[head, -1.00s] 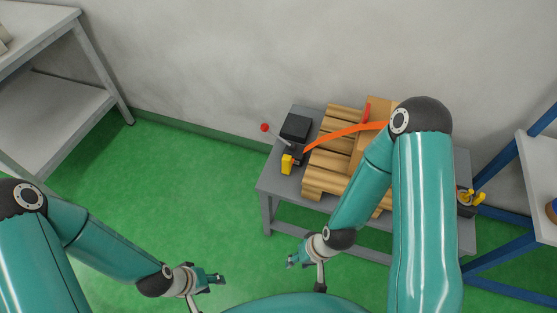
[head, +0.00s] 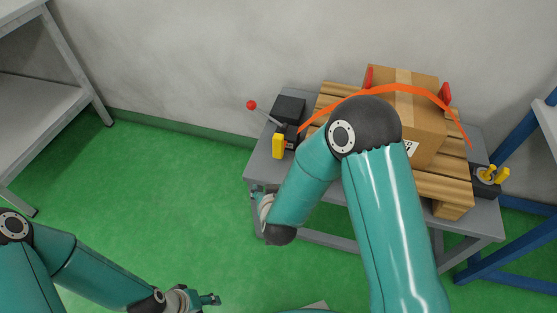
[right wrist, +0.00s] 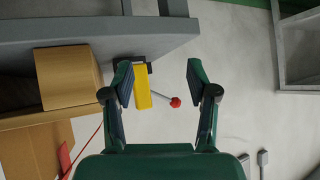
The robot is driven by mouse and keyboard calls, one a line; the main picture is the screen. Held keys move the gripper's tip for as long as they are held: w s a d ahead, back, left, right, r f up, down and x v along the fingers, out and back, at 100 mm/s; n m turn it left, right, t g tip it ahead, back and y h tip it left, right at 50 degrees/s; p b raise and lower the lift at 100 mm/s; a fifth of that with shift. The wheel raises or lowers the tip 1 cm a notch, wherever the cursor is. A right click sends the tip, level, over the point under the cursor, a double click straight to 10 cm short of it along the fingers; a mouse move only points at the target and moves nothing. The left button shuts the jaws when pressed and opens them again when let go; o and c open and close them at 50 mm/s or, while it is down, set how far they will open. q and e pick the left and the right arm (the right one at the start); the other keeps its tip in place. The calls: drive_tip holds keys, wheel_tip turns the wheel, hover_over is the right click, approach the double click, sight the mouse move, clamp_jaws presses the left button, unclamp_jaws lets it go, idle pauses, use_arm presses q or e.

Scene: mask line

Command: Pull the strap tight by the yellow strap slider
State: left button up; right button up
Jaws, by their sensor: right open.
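A yellow block (head: 278,146), which looks like the strap slider, sits on the near left side of a black device (head: 289,108) at the table's left end. In the right wrist view the yellow block (right wrist: 143,87) shows between the open fingers of my right gripper (right wrist: 159,75), nearer the left finger and apparently beyond the fingertips. In the head view my right gripper (head: 257,190) is partly hidden by its arm, below the block. The orange strap (head: 400,88) arches over the carton (head: 425,140) from the device to the right. My left gripper (head: 210,299) is low, far from the table; its jaws are unclear.
A lever with a red knob (head: 251,105) sticks out left of the device; the knob (right wrist: 175,102) also shows between my fingers. The carton stands on a wooden pallet (head: 449,190) on the grey table (head: 485,219). A second device with yellow parts (head: 488,177) is at right. Floor left is free.

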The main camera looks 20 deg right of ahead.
drive_tip(key=w+a+m+t+h+b, duration=0.1)
drive_tip(key=w+t+h+b, duration=0.2)
drive_tip(key=b, duration=0.3)
drive_tip(key=m+t+h+b, duration=0.25)
drive_tip(key=h+b, duration=0.35)
drive_tip(key=b, duration=0.3)
approach(277, 142)
use_arm(q)
wheel_tip(277, 142, down, 22)
drive_tip(key=b, duration=0.4)
use_arm(e)
drive_tip(key=shift+g, duration=0.45)
drive_tip(key=x, duration=1.1)
drive_tip(key=shift+w+r, duration=0.2)
use_arm(q)
drive_tip(key=shift+f, duration=0.1)
use_arm(e)
clamp_jaws()
